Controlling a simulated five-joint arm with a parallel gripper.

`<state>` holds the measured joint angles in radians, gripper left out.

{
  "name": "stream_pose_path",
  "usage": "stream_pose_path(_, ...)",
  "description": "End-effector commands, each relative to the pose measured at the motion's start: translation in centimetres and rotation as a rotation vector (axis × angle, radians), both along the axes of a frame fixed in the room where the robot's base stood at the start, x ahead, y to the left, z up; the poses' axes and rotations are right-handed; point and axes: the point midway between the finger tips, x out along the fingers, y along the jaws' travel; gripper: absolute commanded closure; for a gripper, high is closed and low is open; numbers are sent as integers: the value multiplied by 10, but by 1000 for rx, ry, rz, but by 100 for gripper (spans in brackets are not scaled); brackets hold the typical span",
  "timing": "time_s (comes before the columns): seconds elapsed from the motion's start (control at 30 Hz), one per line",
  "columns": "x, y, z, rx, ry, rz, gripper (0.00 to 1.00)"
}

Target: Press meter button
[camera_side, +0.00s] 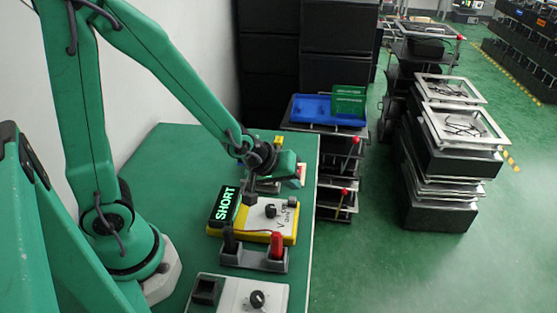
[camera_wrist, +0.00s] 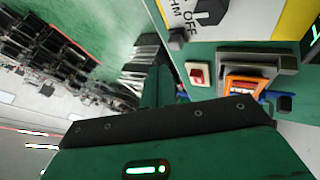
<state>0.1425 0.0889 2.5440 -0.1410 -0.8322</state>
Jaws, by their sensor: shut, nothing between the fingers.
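The meter (camera_side: 285,224) is a yellow-edged box with a white face, lying on the green table. Its black display (camera_side: 225,204) reads SHORT in green letters. A dark round knob (camera_side: 271,211) sits on its face. In the wrist view, part of the meter's white face (camera_wrist: 230,22) shows at the top, with the knob (camera_wrist: 209,10) beside the word OFF. A small dark block (camera_wrist: 178,37) is at the face's lower corner; I cannot tell if it is the button. My gripper (camera_side: 285,168) is shut and empty, beyond the meter's far side; its fingertips are not clear.
A red switch (camera_wrist: 197,74) and an orange device (camera_wrist: 246,82) in a grey holder are near my gripper. Black (camera_side: 229,238) and red (camera_side: 277,244) probes stand in a grey holder before the meter. A white box (camera_side: 232,290) with a knob is at the front. Equipment stacks stand right.

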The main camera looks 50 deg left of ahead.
Motion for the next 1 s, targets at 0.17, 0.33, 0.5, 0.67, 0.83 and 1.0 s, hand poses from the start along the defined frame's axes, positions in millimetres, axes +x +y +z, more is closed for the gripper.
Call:
stream_pose_path(0.17,-1,0,-10,0,3,0,100)
stream_pose_path(0.33,0,0,-13,0,0,0,100)
stream_pose_path(0.5,0,0,-13,0,0,0,100)
stream_pose_path(0.67,0,0,-13,0,0,0,100)
stream_pose_path(0.83,0,0,-13,0,0,0,100)
stream_pose_path(1.0,0,0,-13,0,0,0,100)
